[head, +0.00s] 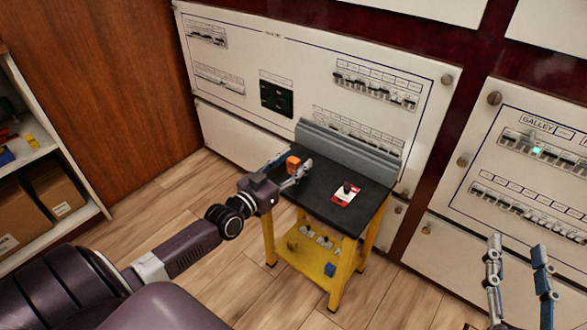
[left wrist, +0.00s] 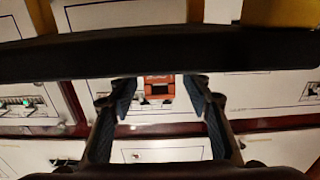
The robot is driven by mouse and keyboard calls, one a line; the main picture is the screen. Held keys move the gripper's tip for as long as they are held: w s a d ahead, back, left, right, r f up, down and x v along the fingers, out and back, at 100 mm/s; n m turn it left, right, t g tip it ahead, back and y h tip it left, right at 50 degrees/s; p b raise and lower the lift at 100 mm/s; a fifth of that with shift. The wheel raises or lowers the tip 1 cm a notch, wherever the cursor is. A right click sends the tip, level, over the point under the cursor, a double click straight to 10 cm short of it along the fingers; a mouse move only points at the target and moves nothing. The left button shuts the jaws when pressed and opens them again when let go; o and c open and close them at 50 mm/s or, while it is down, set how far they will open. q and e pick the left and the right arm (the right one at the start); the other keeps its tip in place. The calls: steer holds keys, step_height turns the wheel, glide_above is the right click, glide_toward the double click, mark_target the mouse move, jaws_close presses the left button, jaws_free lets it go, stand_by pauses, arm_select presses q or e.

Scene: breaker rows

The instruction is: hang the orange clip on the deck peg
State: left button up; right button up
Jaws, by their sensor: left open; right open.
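The orange clip (head: 293,163) is a small block at the left end of the small table's black top. My left gripper (head: 298,173) is open beside it. In the left wrist view the clip (left wrist: 159,79) shows between the two open fingers, with a gap on each side. A red and white card (head: 345,196) lies on the table top with a dark upright knob (head: 347,187) on it; I cannot tell whether this is the deck peg. My right gripper (head: 518,268) is open and empty at the lower right, away from the table.
The table has a yellow frame (head: 348,259) and a grey raised back (head: 350,143). Its lower shelf holds a blue block (head: 330,269) and other small items. White breaker panels (head: 300,85) stand behind. A shelf with boxes (head: 55,190) is at the left. The wooden floor is clear.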

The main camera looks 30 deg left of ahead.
arm_select(q)
jaws_close()
stand_by(0.3)
steer(key=shift+r, duration=0.1)
